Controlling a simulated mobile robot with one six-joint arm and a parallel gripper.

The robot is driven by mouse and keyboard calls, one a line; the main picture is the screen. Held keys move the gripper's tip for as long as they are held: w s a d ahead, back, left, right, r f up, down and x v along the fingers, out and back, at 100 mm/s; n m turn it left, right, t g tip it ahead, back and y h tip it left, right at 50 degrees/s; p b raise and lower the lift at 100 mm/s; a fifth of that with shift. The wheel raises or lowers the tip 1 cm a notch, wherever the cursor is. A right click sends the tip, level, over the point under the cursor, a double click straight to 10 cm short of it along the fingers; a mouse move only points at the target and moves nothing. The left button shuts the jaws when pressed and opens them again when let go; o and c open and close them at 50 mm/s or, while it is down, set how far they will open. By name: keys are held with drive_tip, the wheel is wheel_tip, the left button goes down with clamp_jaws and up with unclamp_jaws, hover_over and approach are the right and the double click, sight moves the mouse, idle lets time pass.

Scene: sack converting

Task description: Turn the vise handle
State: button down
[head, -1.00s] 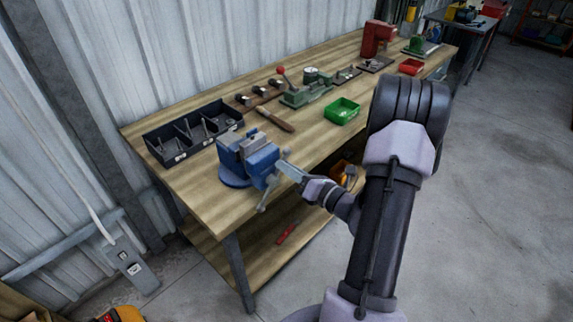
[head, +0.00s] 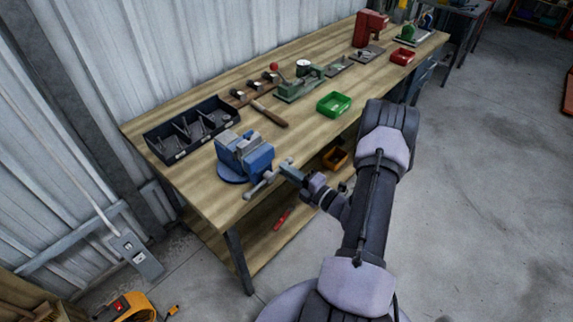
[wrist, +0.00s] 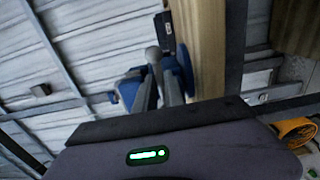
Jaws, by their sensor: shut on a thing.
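The blue vise (head: 243,158) is mounted at the near left corner of the wooden workbench (head: 200,195). Its grey metal handle (head: 257,187) sticks out at the front, slanting up to the right. My gripper (head: 285,168) is at the handle's right end, in front of the vise, and is shut on it. The exact contact is small and partly hidden by the fingers. In the tilted wrist view, the vise (wrist: 130,90) and the handle's round knob (wrist: 153,54) show beyond the dark edge of my gripper housing.
A black divided bin (head: 190,135) stands behind the vise. A file (head: 270,115), green tray (head: 334,104), green press tool (head: 300,85) and red tray (head: 403,56) lie farther along. An orange bin (head: 335,158) is on the lower shelf.

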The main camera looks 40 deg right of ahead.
drive_tip(key=shift+a+f+m+p, duration=0.15)
drive_tip(key=shift+f+m, duration=0.35)
drive_tip(key=shift+m, duration=0.5)
drive_tip(key=shift+a+f+m+p, duration=0.15)
drive_tip(key=shift+f+m, duration=0.3)
drive_tip(key=shift+m, duration=0.55)
drive_tip(key=shift+a+f+m+p, duration=0.15)
drive_tip(key=shift+f+m, duration=0.35)
drive_tip(key=shift+m, duration=0.5)
drive_tip(key=c, duration=1.4)
unclamp_jaws()
drive_tip(key=shift+s, duration=0.15)
drive_tip(key=shift+c, duration=0.2)
drive_tip(key=shift+d, duration=0.1)
drive_tip(key=s+d+p, duration=0.1)
drive_tip(key=s+p, duration=0.1)
drive_tip(key=s, duration=1.5)
drive_tip(key=shift+s+d, duration=0.15)
